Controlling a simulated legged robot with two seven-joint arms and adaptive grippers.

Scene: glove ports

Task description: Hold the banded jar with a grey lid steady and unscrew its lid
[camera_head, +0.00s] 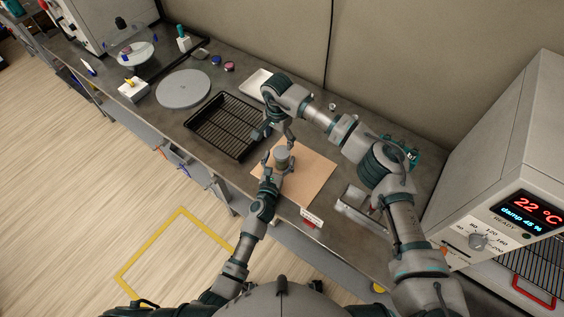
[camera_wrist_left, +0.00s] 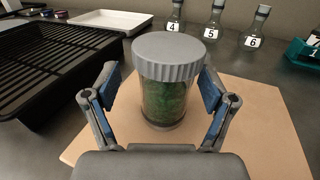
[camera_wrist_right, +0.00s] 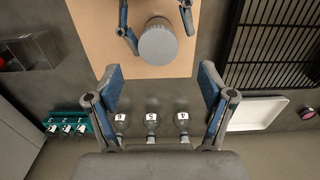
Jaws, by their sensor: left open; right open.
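The jar (camera_wrist_left: 165,104) stands upright on a tan mat (camera_wrist_left: 260,120); it is clear with green contents and a ridged grey lid (camera_wrist_left: 167,50) on top. No band shows clearly. My left gripper (camera_wrist_left: 160,85) is open, with a finger on either side of the jar and visible gaps. In the head view the jar (camera_head: 282,161) is partly hidden by my grippers. My right gripper (camera_wrist_right: 160,78) is open and empty, above the table on the far side of the jar. The lid (camera_wrist_right: 158,45) lies beyond its fingertips in the right wrist view.
A black slatted tray (camera_head: 226,127) and a white tray (camera_wrist_right: 257,113) lie beside the mat. Several numbered flasks (camera_wrist_left: 213,24) and a teal rack (camera_wrist_right: 78,122) stand behind. A grey oven-like unit (camera_head: 510,150) stands at right.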

